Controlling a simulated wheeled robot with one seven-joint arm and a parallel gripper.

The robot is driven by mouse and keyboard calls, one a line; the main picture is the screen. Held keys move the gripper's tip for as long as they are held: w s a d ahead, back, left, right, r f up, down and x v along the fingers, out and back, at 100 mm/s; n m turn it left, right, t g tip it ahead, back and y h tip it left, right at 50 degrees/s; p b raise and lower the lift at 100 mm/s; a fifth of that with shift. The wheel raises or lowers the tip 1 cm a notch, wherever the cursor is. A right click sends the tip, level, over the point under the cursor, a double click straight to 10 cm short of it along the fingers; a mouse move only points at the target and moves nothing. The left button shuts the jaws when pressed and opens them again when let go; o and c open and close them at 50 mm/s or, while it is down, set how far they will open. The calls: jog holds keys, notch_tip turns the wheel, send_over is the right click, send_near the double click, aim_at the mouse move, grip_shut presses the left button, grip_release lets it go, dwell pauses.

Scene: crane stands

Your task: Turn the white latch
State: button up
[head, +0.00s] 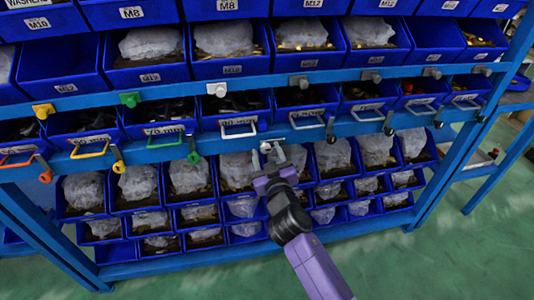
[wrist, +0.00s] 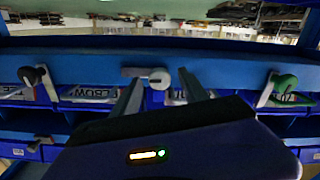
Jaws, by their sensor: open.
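The white latch (head: 265,147) is on the blue rail of the rack, just at my gripper (head: 277,158) in the head view. In the wrist view the white latch (wrist: 159,79) has a round white knob and a light lever pointing left, roughly level. My gripper (wrist: 161,75) is open, with one finger on each side of the knob. The left finger overlaps the lever in the picture. I cannot tell whether either finger touches the latch.
A green latch (wrist: 285,83) and a black latch (wrist: 31,75) sit on the same rail, their levers sloping. A yellow latch (head: 118,166) is farther left. Blue bins with bagged parts (head: 188,175) fill the shelves below. Green floor (head: 420,270) is clear in front.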

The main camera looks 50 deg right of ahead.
jog(key=b+v, duration=0.1)
jog(key=v, duration=0.6)
jog(key=shift+s+a+b, duration=0.25)
jog(key=shift+s+b, duration=0.1)
jog(key=s+a+r+n+t+y+p, duration=0.3)
jog(key=s+a+y, duration=0.4)
jog(key=s+a, duration=0.55)
jog(key=s+a+r+g+y+p, duration=0.1)
jog(key=s+a, duration=0.2)
jog(key=s, duration=0.7)
jog(key=s+a+g+y+p, duration=0.2)
jog(key=s+a, duration=0.2)
jog(key=s, duration=0.6)
jog(key=shift+a+r+n, duration=0.15)
jog(key=shift+r+n, duration=0.2)
jog(key=shift+n, duration=0.05)
